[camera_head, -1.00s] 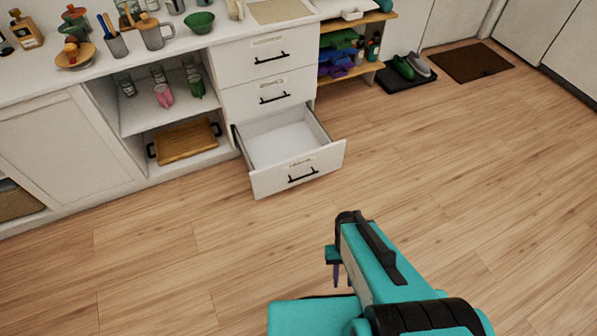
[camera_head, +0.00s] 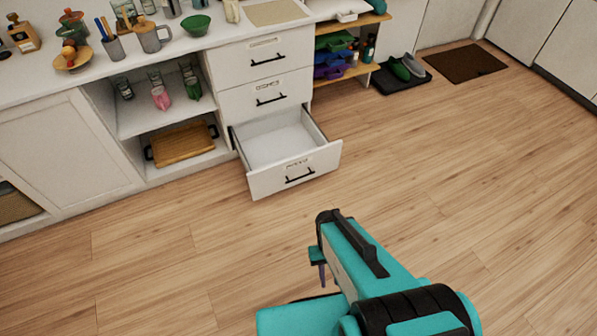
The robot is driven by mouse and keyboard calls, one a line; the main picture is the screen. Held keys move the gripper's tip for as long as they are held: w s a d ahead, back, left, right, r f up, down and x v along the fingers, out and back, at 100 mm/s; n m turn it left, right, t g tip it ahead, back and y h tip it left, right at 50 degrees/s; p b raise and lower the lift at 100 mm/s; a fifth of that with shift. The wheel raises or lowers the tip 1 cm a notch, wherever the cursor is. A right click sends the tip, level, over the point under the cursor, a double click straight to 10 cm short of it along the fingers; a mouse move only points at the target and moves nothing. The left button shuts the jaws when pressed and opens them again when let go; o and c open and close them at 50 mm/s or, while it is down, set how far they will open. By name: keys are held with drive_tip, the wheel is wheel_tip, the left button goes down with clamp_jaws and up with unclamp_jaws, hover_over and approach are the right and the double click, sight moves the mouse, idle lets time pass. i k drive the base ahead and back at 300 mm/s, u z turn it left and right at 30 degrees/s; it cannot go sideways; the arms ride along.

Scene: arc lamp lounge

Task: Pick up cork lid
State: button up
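I cannot pick out the cork lid with certainty. A grey mug (camera_head: 150,40) on the white counter (camera_head: 30,82) has a tan, cork-coloured top (camera_head: 144,23), which may be it. Other wooden or cork-like tops stand near it, too small to tell apart. My gripper (camera_head: 318,264) shows only in part at the end of my teal arm, above the floor and well apart from the counter. Its fingers are mostly hidden, so I cannot see whether it is open or shut.
The bottom drawer (camera_head: 270,184) stands pulled out, empty where visible, between my arm and the cabinet. A green bowl (camera_head: 196,25), a utensil cup (camera_head: 114,47) and a wooden dish (camera_head: 73,62) crowd the counter.

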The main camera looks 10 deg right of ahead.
sight(144, 26)
drive_tip(key=z, duration=0.05)
drive_tip(key=i, duration=1)
drive_tip(key=u, duration=0.05)
